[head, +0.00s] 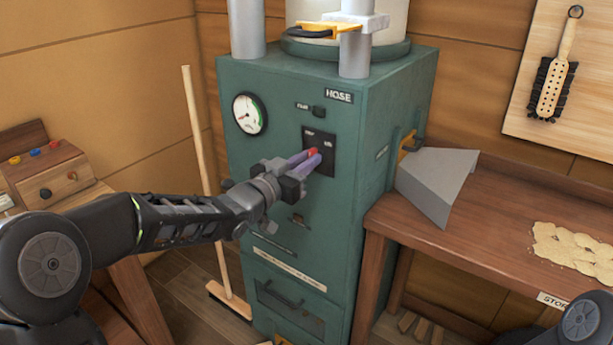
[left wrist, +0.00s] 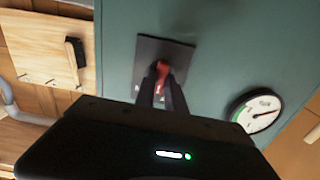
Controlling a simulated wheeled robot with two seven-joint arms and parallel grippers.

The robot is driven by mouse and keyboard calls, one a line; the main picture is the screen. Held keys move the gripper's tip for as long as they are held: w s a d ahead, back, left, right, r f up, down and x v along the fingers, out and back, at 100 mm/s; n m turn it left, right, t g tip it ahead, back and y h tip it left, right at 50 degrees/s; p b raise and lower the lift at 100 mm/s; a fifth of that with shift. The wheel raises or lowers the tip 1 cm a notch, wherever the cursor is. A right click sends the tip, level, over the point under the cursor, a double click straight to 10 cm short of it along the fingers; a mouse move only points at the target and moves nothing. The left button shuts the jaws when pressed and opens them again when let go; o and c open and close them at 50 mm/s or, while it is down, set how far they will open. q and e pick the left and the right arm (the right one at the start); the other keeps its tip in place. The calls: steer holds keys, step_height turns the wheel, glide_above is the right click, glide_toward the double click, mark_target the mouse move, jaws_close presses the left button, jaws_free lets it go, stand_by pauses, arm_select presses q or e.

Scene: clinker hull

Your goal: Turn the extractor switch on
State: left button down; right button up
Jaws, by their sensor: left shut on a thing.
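The extractor is a green cabinet (head: 285,105) standing in the middle of the head view. On its front is a black switch plate (head: 321,138) with a red switch lever (head: 314,151). In the left wrist view the plate (left wrist: 180,52) and the red lever (left wrist: 162,70) show just beyond my fingers. My left gripper (head: 307,161) is at the plate, its fingers shut on the red lever. The fingertips (left wrist: 161,88) hide part of the lever. The lettering on the plate is too small to read. My right gripper is not in view; only part of an arm shows at the lower right.
A gauge (head: 250,113) and a small black knob (head: 319,111) are near the plate. A grey hood (head: 436,184) juts out at the cabinet's right, above a wooden bench (head: 480,228). A broom (head: 197,150) leans left of the cabinet. A control box (head: 48,172) stands at the left.

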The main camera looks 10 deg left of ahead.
arm_select(q)
steer(key=shift+d+m+b, duration=0.1)
steer(key=shift+m+b, duration=3.3)
steer(key=shift+b, duration=0.05)
steer(key=c, duration=1.4)
jaws_free()
